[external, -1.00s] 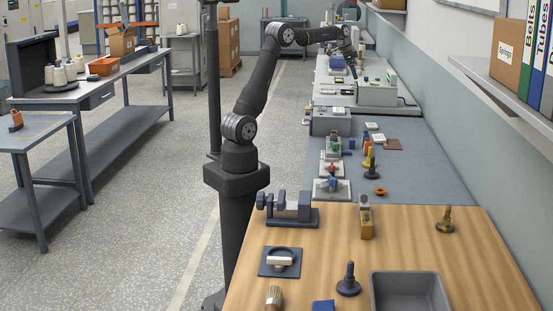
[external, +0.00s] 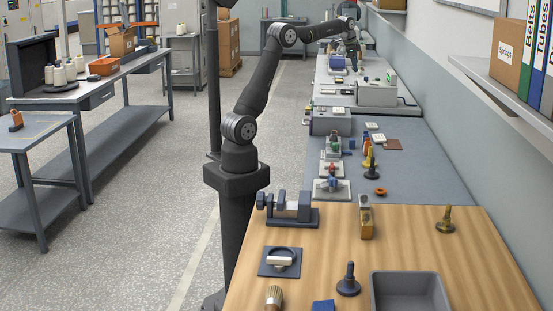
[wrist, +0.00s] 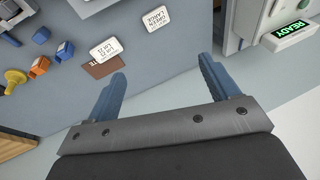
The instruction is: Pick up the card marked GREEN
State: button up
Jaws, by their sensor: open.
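In the wrist view a white card (wrist: 157,20) lies on the blue-grey mat, with small lettering that seems to include GREEN. Another white card (wrist: 105,50) lies left of it, its small print upside down, and partly covers a brown card (wrist: 103,68). In the external view the far white card (external: 371,125) and the near white card (external: 378,137) lie on the mat. My gripper (wrist: 163,80) is open and empty, its blue fingers apart and clear of the cards. In the external view my gripper (external: 356,66) is beyond the cards, at the far end of the bench.
A grey machine (external: 377,91) stands beyond the cards; its READY display (wrist: 291,32) shows at right in the wrist view. Orange and blue small parts (wrist: 39,66) and a yellow peg (wrist: 15,77) lie left of the cards. A wall borders the bench.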

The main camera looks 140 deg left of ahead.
aim_at(372, 125)
jog(key=w+m+g+y, duration=0.4)
jog(key=w+m+g, duration=0.6)
jog(key=w+m, duration=0.6)
jog(key=f, duration=1.7)
jog(key=a+f, duration=0.1)
jog(key=f, duration=0.8)
jog(key=shift+w+f, duration=0.25)
jog(key=shift+w, duration=0.05)
jog(key=shift+s+a+f, duration=0.1)
jog(key=shift+s+f, duration=0.1)
jog(key=shift+f, duration=0.1)
jog(key=shift+g+y, duration=0.3)
jog(key=x, duration=1.6)
jog(key=shift+s+a+f, duration=0.15)
jog(key=shift+s+a, duration=0.1)
jog(key=shift+s, duration=0.05)
jog(key=shift+c, duration=0.4)
jog(key=c, duration=1)
